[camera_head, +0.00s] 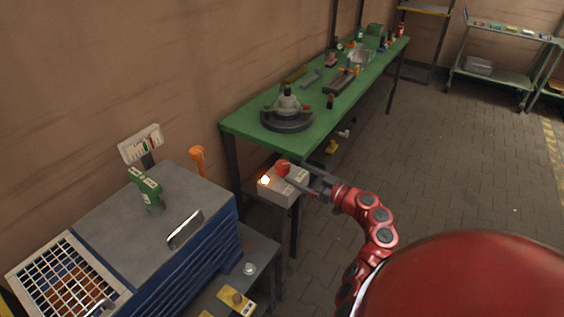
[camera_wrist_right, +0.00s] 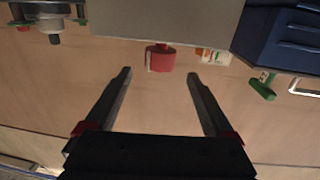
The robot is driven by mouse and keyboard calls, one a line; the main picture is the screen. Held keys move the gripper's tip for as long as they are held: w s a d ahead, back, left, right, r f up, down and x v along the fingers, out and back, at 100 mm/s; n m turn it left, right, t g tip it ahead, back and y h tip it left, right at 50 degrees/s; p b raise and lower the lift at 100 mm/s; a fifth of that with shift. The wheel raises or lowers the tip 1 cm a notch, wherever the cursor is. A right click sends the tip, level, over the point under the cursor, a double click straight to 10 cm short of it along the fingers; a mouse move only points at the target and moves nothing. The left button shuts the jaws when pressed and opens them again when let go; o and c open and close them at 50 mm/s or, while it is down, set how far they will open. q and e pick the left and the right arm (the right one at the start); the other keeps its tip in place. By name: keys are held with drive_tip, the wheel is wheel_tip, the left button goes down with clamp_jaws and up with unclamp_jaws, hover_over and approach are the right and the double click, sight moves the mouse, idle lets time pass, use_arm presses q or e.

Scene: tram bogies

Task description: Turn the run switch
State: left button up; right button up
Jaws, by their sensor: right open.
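In the right wrist view, the gripper (camera_wrist_right: 158,80) is open and empty. My left gripper is not in view.
The green workbench (camera_head: 243,123) carries a round dark fixture (camera_head: 287,117) and several tools. Open floor (camera_head: 455,170) lies to the right.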

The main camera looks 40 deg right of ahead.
sight(288, 169)
drive_tip(key=p+x, duration=0.1)
drive_tip(key=x, duration=0.6)
